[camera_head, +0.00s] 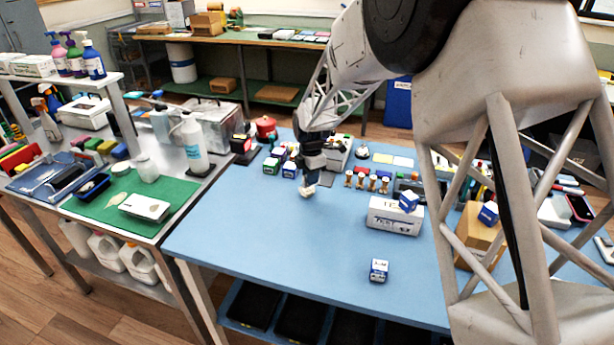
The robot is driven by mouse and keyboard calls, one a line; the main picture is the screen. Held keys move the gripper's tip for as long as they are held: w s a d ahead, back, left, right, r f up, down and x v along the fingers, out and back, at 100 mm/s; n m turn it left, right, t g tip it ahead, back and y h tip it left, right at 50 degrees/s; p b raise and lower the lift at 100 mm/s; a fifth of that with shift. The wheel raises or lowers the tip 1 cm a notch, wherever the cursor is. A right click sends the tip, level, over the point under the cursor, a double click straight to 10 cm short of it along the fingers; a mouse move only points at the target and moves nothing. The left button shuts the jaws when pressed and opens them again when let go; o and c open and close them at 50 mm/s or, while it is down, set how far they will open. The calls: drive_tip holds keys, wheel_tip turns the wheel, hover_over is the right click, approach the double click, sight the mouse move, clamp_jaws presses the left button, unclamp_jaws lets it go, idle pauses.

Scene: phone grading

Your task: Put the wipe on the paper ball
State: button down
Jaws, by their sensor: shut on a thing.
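My gripper (310,180) points down over the back left part of the blue table. It is shut on a small whitish piece, which I take to be the wipe (308,191). The piece shows just under the fingertips, close to the tabletop; I cannot tell whether it touches the table. I cannot make out the paper ball as a separate thing; it may be hidden under or behind the whitish piece or the gripper.
The blue table (255,225) is clear in front and to the left. A white box (394,216) with a small blue-white box (409,200) on it stands to the right. Another small box (379,270) lies near the front. Several small items crowd the back.

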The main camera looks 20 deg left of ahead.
drive_tip(key=shift+w+a+f, duration=0.1)
drive_tip(key=shift+w+a, duration=0.35)
drive_tip(key=shift+w, duration=0.35)
drive_tip(key=shift+w+a+f, duration=0.1)
drive_tip(key=shift+w+a, duration=0.35)
drive_tip(key=shift+w, duration=0.35)
drive_tip(key=shift+w+a+f, duration=0.1)
drive_tip(key=shift+w+a, duration=0.35)
drive_tip(key=shift+w, duration=0.35)
drive_tip(key=shift+f, duration=1.75)
drive_tip(key=shift+f, duration=0.1)
drive_tip(key=c, duration=1.1)
unclamp_jaws()
wheel_tip(320, 180, up, 12)
drive_tip(key=shift+r, duration=0.15)
